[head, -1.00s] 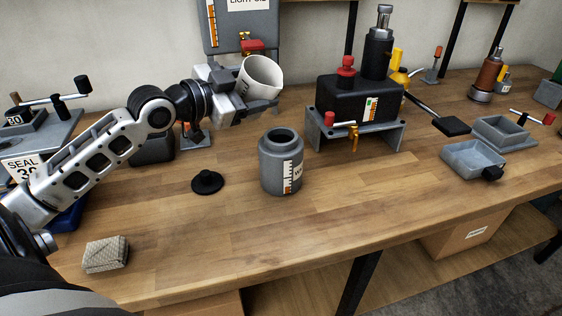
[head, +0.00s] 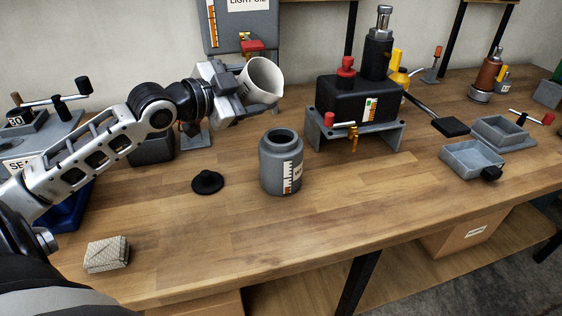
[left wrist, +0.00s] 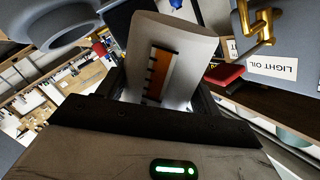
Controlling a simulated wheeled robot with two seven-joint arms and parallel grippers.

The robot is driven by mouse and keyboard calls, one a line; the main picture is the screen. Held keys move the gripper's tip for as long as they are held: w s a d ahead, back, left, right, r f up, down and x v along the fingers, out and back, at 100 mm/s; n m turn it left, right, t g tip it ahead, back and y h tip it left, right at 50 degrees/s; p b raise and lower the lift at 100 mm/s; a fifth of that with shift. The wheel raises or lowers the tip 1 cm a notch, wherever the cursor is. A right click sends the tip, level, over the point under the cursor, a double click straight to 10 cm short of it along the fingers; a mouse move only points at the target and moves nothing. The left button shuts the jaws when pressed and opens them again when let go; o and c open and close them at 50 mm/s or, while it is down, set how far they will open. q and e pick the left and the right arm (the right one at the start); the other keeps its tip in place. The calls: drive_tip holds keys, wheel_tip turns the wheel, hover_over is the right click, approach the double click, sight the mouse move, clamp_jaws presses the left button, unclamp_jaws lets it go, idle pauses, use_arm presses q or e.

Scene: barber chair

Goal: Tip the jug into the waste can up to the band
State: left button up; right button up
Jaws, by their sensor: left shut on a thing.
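The white jug (head: 263,80) is held by my left gripper (head: 250,98), which is shut on it. The jug is tilted, with its open mouth toward the upper right in the head view. In the left wrist view the jug (left wrist: 172,55) shows a scale strip with orange on it. The grey waste can (head: 268,165) stands upright and open on the bench, below and slightly right of the jug. Its side has a white scale with an orange lower part; its label is partly turned away. The inside of both vessels is too dark or hidden to read. My right gripper does not show.
A black lid (head: 207,182) lies left of the can. A black reservoir (head: 360,98) on a grey stand is to the right, and a light oil tank (head: 240,25) is behind the jug. A woven block (head: 107,254) lies front left.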

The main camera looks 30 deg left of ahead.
use_arm(q)
drive_tip(key=shift+f+m, duration=0.1)
drive_tip(key=shift+m, duration=0.4)
drive_tip(key=shift+m+y+p, duration=0.3)
drive_tip(key=shift+m+p, duration=0.1)
drive_tip(key=shift+d+f, duration=0.1)
drive_tip(key=shift+f+m, duration=0.1)
drive_tip(key=shift+m, duration=0.4)
